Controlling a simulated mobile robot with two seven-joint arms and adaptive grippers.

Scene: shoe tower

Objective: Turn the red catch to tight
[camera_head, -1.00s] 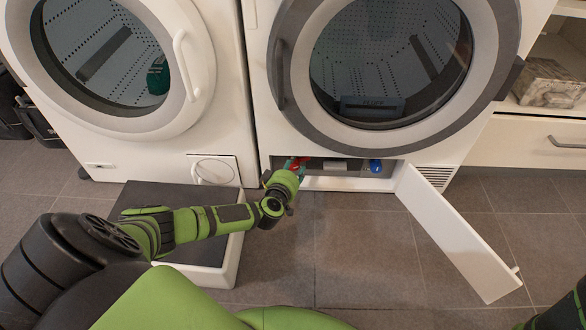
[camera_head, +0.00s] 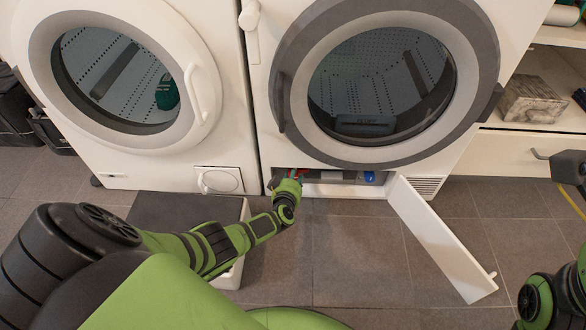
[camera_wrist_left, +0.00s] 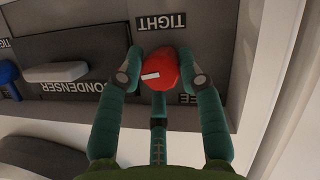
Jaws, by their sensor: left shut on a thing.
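The red catch (camera_wrist_left: 160,70) is a round knob with a short white mark, in the low open compartment of the right machine. It shows as a small red patch in the head view (camera_head: 294,173). My left gripper (camera_wrist_left: 161,67) has its teal fingers on both sides of the catch and is shut on it. In the left wrist view the lettering is upside down, with the TIGHT label (camera_wrist_left: 162,22) above the catch and another label (camera_wrist_left: 187,98), partly hidden, below it. The white mark lies nearly sideways, between the labels. My right gripper is out of view.
A blue catch (camera_wrist_left: 9,76) and a pale handle (camera_wrist_left: 57,72) sit left of the red catch in the wrist view. The white flap (camera_head: 440,240) hangs open onto the floor area at right. A dark-topped platform (camera_head: 165,208) stands before the left machine.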

